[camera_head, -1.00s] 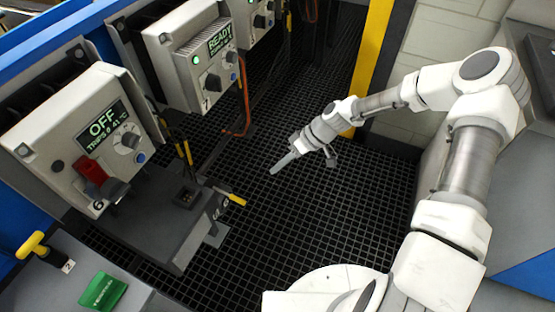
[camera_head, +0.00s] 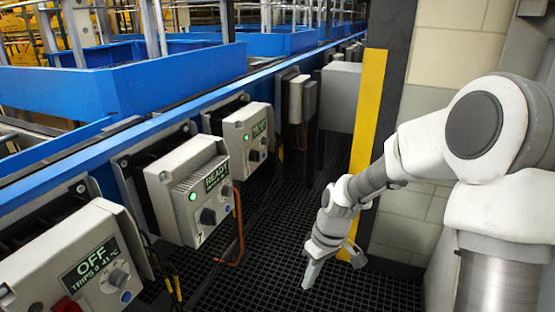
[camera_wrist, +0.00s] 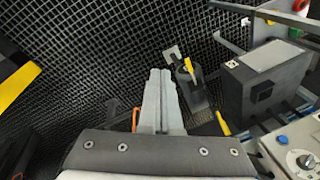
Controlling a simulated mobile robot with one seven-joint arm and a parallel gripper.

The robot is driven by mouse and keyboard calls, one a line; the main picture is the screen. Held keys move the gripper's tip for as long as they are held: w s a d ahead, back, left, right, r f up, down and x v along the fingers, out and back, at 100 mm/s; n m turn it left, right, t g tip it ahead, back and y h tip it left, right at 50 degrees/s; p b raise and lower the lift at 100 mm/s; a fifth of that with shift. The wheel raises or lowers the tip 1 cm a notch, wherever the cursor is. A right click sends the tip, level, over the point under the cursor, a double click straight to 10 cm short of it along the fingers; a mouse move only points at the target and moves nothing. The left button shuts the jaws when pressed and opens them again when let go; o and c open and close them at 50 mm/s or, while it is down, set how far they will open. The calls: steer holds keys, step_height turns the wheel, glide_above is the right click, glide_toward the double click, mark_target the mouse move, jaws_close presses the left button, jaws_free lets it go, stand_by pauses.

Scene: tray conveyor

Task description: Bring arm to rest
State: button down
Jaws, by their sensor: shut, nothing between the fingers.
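My gripper (camera_head: 310,282) shows in the head view at the lower middle, pointing down over the black grating floor (camera_head: 270,235). It is shut and empty, apart from everything around it. In the wrist view my gripper (camera_wrist: 161,78) shows as two grey fingers side by side, with grating beyond them. My arm comes in from the right of the head view, bent at the elbow.
Grey control boxes line the blue conveyor at left: one reads OFF (camera_head: 92,268), one READY (camera_head: 190,190). A yellow post (camera_head: 368,115) and block wall stand behind my arm. In the wrist view a grey box (camera_wrist: 262,80) and yellow-handled lever (camera_wrist: 188,66) lie right of the fingers.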

steer(key=s+d+r+m+t+h, duration=0.1)
steer(key=s+d+r+m+t, duration=0.15)
steer(key=r, duration=0.55)
steer(key=s+d+r+m+t+h, duration=0.15)
steer(key=s+r, duration=0.25)
steer(key=r, duration=0.4)
steer(key=s+d+r+m+t, duration=0.25)
steer(key=s+r+m, duration=0.2)
steer(key=s, duration=0.75)
step_height(320, 180, up, 19)
steer(key=p, duration=1.7)
steer(key=shift+w+d+n+p, duration=0.15)
steer(key=shift+d+n+p, duration=0.05)
steer(key=shift+n+p, duration=0.25)
